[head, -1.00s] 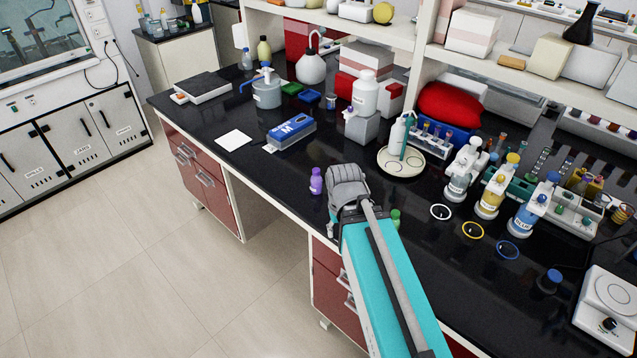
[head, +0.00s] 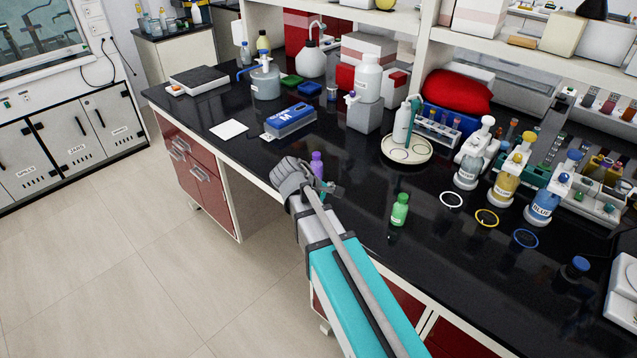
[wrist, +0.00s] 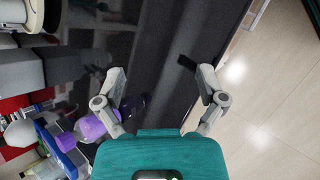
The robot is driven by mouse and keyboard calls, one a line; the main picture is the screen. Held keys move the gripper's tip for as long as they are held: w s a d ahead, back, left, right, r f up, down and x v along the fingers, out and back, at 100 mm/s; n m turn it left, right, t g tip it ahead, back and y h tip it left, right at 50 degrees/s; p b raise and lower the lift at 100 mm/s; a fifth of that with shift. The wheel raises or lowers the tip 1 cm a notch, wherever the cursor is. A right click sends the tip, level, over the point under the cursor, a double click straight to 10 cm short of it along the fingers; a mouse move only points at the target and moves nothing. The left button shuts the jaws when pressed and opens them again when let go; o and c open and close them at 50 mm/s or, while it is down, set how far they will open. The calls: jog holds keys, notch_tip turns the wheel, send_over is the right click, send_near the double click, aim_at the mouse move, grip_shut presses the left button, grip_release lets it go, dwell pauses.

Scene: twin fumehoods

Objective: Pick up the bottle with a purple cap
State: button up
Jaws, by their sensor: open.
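The purple-capped bottle (head: 317,163) is a small purple bottle standing near the front edge of the black bench. My gripper (head: 328,188) is close to it on the near side and partly covers its lower part in the head view. In the wrist view, the purple bottle (wrist: 94,126) shows at the left, partly behind the left finger and not centred between the fingers. My gripper (wrist: 162,80) is open, with its fingers wide apart and nothing held between them. I cannot tell whether a finger touches the bottle.
A green bottle (head: 400,210) stands to the right of my arm. A blue box (head: 290,120) and a white dispenser (head: 367,80) stand behind the purple bottle. A round tray (head: 407,160) holds a wash bottle. Coloured rings (head: 487,218) lie at the right.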

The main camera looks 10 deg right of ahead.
aim_at(316, 167)
jog(key=w+a+n+h+b, duration=0.1)
jog(key=w+n+b, duration=0.1)
jog(key=w+a+f+n+t+h+b, duration=0.1)
jog(key=w+a+n+h+b, duration=0.1)
jog(key=w+a+f+n+t+h+b, duration=0.1)
jog(key=w+b, duration=0.1)
jog(key=w, duration=0.1)
jog(key=shift+w+a+n, duration=0.1)
jog(key=shift+a+n, duration=0.05)
jog(key=shift+n, duration=0.25)
jog(key=w+a+n+t+h+b, duration=0.1)
jog(key=a+n+b, duration=0.1)
jog(key=w+a+n+t+h+b, duration=0.1)
jog(key=w+a+n+b, duration=0.1)
jog(key=w+a+r+n+t+h+b, duration=0.1)
jog(key=w+a+b, duration=0.1)
jog(key=a, duration=0.1)
jog(key=shift+n+h, duration=0.4)
jog(key=shift+w+a+r+n+t+h+b, duration=0.15)
jog(key=shift+a+r+n+t+h+b, duration=0.25)
jog(key=shift+a, duration=0.2)
jog(key=shift+d, duration=0.1)
jog(key=x, duration=0.8)
jog(key=shift+w+d+f, duration=0.15)
jog(key=shift+d, duration=0.15)
